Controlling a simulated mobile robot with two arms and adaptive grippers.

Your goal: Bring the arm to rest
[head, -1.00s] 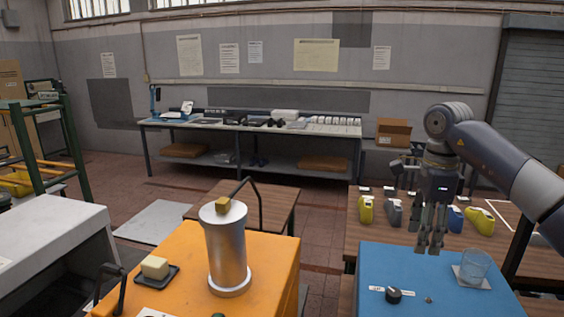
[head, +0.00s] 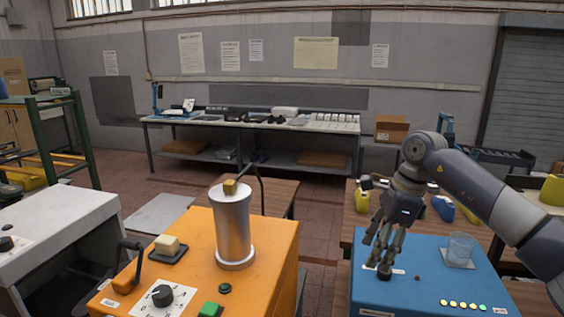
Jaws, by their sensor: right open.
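My right gripper (head: 382,258) hangs from the arm that comes in from the right. Its fingers point down over the left part of the blue-topped bench (head: 425,288) and are open, with nothing seen between them. The fingertips are close to a black knob (head: 384,273) on that bench; whether they touch it I cannot tell. My left gripper is not in view.
A glass (head: 461,248) stands on a pale coaster right of my gripper. An orange machine (head: 270,245) with a metal cylinder (head: 233,225) stands to the left. Yellow and blue shoe lasts (head: 443,207) stand on the wooden table behind my arm.

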